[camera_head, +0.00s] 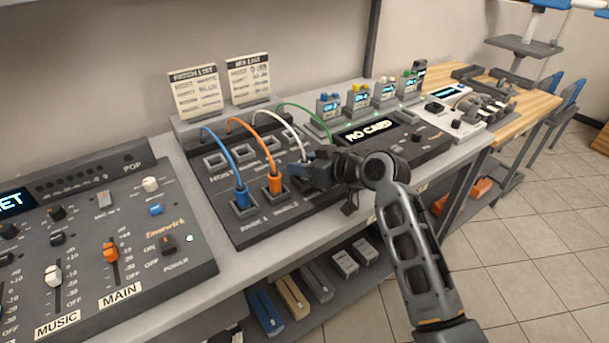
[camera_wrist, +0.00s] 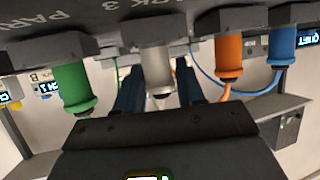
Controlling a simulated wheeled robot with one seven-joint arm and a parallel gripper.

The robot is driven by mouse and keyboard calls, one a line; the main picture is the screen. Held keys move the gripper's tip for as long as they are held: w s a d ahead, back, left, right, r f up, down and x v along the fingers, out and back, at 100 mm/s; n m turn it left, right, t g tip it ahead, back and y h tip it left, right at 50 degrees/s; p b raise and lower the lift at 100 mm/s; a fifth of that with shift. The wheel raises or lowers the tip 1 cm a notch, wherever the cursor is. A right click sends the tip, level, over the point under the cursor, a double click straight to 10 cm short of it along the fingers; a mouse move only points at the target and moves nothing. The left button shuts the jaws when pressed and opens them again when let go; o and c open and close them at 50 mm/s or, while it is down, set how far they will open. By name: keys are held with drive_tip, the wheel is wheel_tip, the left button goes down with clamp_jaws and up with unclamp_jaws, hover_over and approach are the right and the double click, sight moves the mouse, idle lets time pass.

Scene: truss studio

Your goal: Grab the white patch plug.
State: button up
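The white patch plug (camera_wrist: 159,72) sits in a socket of the patch panel (camera_head: 222,187), at the middle of the wrist view. Its white cable (camera_head: 290,124) arcs up from the panel in the head view, where my gripper hides the plug itself. My gripper (camera_head: 308,174) is at the panel's right part. In the wrist view, the two dark fingers of my gripper (camera_wrist: 160,92) stand on either side of the white plug, with gaps visible between them and it. The gripper is open.
An orange plug (camera_head: 275,184) and a blue plug (camera_head: 241,198) stand left of my gripper. A green plug (camera_wrist: 74,88) is close on the other side in the wrist view. A "NO CARD" device (camera_head: 405,140) and a mixer (camera_head: 90,287) flank the panel.

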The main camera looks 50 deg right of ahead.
drive_tip(key=c, duration=0.6)
drive_tip(key=shift+c, duration=0.2)
drive_tip(key=shift+r, duration=0.1)
